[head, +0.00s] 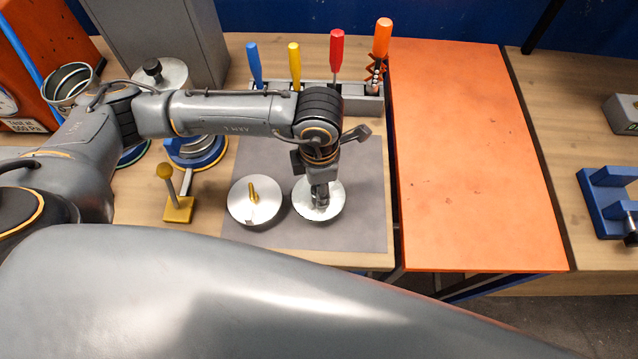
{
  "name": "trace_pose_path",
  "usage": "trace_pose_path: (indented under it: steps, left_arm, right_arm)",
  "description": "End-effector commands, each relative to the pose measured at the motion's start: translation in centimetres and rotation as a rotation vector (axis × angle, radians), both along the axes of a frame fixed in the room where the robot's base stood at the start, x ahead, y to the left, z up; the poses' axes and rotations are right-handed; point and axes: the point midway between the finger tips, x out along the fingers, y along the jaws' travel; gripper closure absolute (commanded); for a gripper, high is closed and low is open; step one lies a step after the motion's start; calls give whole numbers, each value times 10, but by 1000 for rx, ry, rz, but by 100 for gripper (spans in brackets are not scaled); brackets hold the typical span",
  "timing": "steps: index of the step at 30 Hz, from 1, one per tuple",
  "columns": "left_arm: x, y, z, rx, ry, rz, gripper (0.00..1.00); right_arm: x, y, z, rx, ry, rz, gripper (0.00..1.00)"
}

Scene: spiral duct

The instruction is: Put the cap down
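A round silver cap (334,207) is under my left gripper (320,199), over the grey mat (358,165). The fingers come down close together at the middle of the cap, and they hide any handle there. The gripper looks shut on it. The cap looks level, and I cannot tell whether it touches the mat or hangs just above it. My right gripper is not in view.
A rack (345,100) with several coloured-handled tools stands behind the mat. A yellow block with a knobbed lever (178,212) stands left of the mat. An orange board (460,160) lies to the right. The mat's front right is clear.

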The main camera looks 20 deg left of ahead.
Motion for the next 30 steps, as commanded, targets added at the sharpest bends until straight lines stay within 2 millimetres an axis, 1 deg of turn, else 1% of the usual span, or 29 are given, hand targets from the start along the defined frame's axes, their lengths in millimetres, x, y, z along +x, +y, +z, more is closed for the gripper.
trace_pose_path:
  steps: [1,4,8,12,13,17,24,27,30]
  left_arm:
    - [0,0,0,0,1,0,50]
    - [0,0,0,0,1,0,50]
    - [0,0,0,0,1,0,50]
    - [0,0,7,-1,1,0,50]
    - [1,0,8,-1,-2,-1,50]
    - [1,-1,31,-2,-6,-4,50]
    - [1,0,84,-2,-6,-3,50]
    - [1,0,102,-1,-5,-3,50]
    - [1,0,114,-1,-3,-1,50]
  right_arm:
    - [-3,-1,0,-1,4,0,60]
    - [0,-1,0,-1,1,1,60]
    - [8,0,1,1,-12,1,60]
    - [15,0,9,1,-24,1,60]
    - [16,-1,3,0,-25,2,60]
    - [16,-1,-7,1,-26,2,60]
    - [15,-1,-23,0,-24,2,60]
    - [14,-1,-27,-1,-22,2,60]
    - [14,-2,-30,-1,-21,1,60]
